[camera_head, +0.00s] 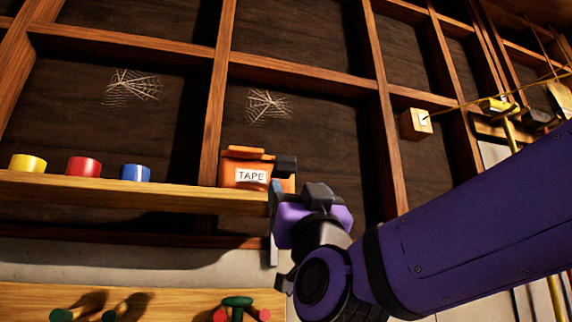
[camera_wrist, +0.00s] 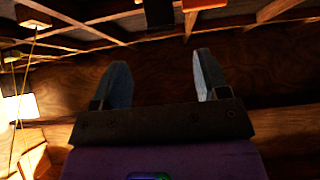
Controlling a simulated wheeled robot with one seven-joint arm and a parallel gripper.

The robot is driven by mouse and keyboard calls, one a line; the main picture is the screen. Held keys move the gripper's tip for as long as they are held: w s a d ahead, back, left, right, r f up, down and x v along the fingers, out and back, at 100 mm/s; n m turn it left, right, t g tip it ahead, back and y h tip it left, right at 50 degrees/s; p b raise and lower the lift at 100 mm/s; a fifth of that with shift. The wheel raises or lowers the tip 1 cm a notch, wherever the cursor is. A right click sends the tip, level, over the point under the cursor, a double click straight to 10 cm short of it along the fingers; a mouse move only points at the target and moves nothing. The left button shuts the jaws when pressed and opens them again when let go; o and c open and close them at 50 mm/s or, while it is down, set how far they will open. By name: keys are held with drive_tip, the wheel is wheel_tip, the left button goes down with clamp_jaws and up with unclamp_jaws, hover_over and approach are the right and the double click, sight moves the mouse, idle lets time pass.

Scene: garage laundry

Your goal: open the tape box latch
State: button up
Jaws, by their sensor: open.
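The orange tape box (camera_head: 238,172), with a white "TAPE" label, stands at the right end of the wooden shelf. An orange flap or lid shows along its top. My gripper (camera_head: 276,210) is at the box's right front, and one dark finger end overlaps the box's right side in the head view. I cannot tell whether it touches. The gripper (camera_wrist: 163,78) is open and empty in the wrist view. An orange piece (camera_wrist: 203,4), probably the tape box, is cut off at that view's top edge, beside a dark piece. I cannot make out the latch clearly; my gripper may hide it.
Yellow (camera_head: 27,163), red (camera_head: 83,167) and blue (camera_head: 135,173) tape rolls stand on the shelf (camera_head: 130,192) to the left. A wooden switch box (camera_head: 415,124) with a cord hangs at the right. Pegs (camera_head: 237,302) sit below on a wooden board.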

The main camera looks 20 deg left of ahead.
sight(287, 166)
drive_tip(key=x, duration=1)
drive_tip(key=shift+w+a+r, duration=0.15)
drive_tip(key=shift+w+r, duration=0.05)
drive_tip(key=c, duration=0.9)
drive_tip(key=shift+w+r+g+h, duration=0.1)
drive_tip(key=shift+r+g+h, duration=0.2)
drive_tip(key=shift+g+h, duration=0.3)
drive_tip(key=o, duration=0.9)
drive_tip(key=shift+f, duration=0.1)
drive_tip(key=v, duration=1)
drive_tip(key=shift+s, duration=0.25)
